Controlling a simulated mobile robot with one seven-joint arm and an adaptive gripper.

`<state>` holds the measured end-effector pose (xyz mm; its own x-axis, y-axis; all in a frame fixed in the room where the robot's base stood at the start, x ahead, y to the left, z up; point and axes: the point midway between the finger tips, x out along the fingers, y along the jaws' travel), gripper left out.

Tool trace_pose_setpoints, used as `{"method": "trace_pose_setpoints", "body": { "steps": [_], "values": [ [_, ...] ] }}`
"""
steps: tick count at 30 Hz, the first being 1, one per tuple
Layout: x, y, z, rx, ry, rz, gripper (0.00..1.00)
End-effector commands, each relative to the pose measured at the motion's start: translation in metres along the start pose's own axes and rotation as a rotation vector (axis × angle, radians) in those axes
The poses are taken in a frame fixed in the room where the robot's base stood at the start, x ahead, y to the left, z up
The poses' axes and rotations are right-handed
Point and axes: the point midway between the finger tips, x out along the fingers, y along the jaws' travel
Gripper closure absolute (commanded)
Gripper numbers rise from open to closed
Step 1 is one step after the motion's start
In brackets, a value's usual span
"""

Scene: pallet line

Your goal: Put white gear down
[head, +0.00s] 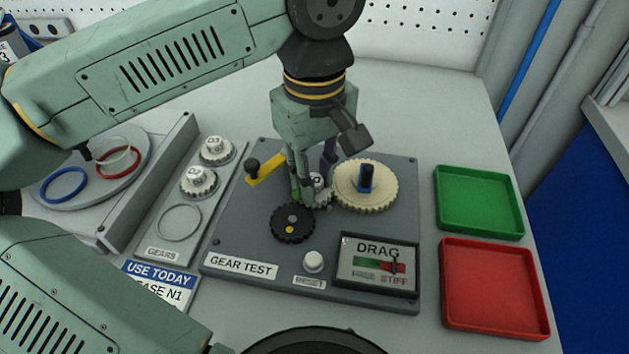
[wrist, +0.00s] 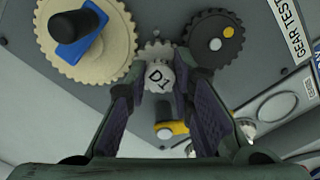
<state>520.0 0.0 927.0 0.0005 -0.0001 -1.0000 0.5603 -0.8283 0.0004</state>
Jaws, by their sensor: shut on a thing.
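My gripper (head: 312,190) is above the gear test board (head: 240,230), shut on the white gear. The white gear (wrist: 158,76) has a round knob marked D1 between the two fingertips. It shows partly behind the fingers in the head view (head: 317,181). It sits between the large cream gear (head: 352,197) and the small black gear (head: 293,235) with yellow and grey dots. In the wrist view its teeth appear close to both gears. Whether they mesh, and whether the gear is seated on a post, I cannot tell.
The gears rack (head: 155,240) at left holds two white knobbed gears (head: 199,181) and one empty ring. A yellow lever (head: 265,170) with a black knob, a white button (head: 313,262) and a drag gauge (head: 378,265) are on the board. Green (head: 480,200) and red (head: 495,290) trays stand at right.

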Motion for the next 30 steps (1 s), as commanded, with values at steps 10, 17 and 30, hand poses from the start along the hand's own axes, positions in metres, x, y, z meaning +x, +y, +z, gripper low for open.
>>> {"method": "trace_pose_setpoints", "body": {
  "steps": [10, 17, 30],
  "values": [
    [0.0048, 0.0001, 0.0002, 0.0, 0.0, 0.001, 1.0],
    [0.0054, 0.0001, 0.0003, -0.001, 0.0, 0.001, 0.68],
    [0.0048, 0.0001, 0.0003, -0.001, 0.0, 0.001, 0.58]
  ]
}}
